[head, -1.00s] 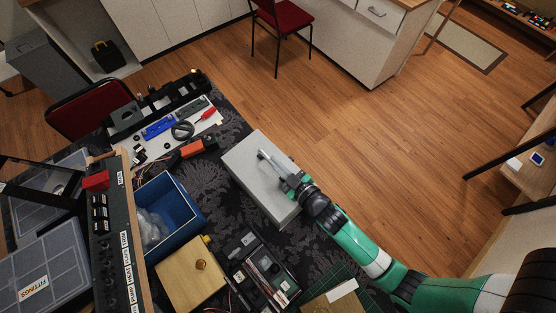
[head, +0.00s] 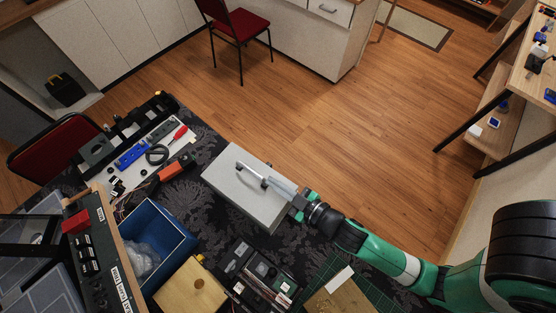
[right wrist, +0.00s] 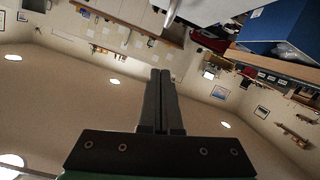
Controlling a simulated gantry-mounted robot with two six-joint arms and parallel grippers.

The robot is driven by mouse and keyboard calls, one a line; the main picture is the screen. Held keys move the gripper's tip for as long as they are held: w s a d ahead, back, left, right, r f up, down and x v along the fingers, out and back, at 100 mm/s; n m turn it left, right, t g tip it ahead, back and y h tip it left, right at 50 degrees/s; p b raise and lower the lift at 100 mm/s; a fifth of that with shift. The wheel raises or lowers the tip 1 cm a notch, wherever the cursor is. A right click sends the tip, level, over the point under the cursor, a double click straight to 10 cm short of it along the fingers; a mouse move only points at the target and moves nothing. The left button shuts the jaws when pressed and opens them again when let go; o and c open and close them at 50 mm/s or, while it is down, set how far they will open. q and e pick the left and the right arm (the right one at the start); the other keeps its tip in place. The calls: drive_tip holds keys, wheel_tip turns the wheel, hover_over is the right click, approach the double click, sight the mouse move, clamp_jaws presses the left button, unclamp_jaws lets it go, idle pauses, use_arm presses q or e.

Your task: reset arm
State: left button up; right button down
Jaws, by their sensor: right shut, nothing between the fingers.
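My right gripper (head: 274,182) is above the right side of a grey box (head: 236,199) with a light handle (head: 248,170) on top. Its fingertips lie close to the handle's right end in the picture; I cannot tell whether they touch it. In the right wrist view the two dark fingers (right wrist: 160,73) are pressed together with nothing between them. My right arm comes in from the lower right. My left gripper is in neither view.
Left of the box are a blue bin (head: 174,228), an orange tool (head: 171,171) and a black switch panel (head: 96,255). A wooden box (head: 190,290) and a green mat (head: 381,298) lie in front. Open floor is beyond the table; a shelf (head: 493,137) stands at right.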

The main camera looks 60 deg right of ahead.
drive_tip(key=shift+s+r, duration=0.15)
drive_tip(key=shift+s, duration=0.35)
